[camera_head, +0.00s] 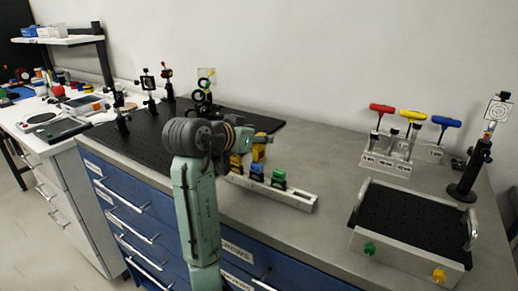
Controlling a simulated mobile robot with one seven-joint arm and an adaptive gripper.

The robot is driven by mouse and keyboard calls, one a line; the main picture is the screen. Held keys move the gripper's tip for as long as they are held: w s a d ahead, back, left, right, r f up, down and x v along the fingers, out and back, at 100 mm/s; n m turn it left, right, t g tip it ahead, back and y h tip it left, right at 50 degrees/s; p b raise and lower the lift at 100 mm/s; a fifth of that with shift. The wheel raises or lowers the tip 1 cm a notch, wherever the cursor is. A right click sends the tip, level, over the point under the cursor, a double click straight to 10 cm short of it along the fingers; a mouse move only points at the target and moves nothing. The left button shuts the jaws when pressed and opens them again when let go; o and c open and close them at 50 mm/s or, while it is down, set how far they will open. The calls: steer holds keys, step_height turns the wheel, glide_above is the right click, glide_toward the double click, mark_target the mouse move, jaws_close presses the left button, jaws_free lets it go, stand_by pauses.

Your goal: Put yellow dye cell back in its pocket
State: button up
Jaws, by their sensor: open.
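The pale cell rack (298,198) lies on the grey bench in the middle of the picture. A yellow piece, which looks like the yellow dye cell (236,161), is at the rack's left end, partly hidden by my arm. I cannot tell whether it is fully seated. A blue-topped cell (257,170) and a green-topped cell (279,176) stand to its right in the same row. My gripper (259,149) is open, just above and behind the rack near the blue cell. Its fingers show small and orange-yellow, and I see nothing clearly between them.
A black breadboard (150,150) with optical posts lies left and behind. A stand of T-handle tools (390,155), a black-topped plate (415,222) with handles and a post with a target (470,170) are at the right. Bench between rack and plate is clear.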

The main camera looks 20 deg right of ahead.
steer(key=shift+c, duration=0.4)
jaws_close()
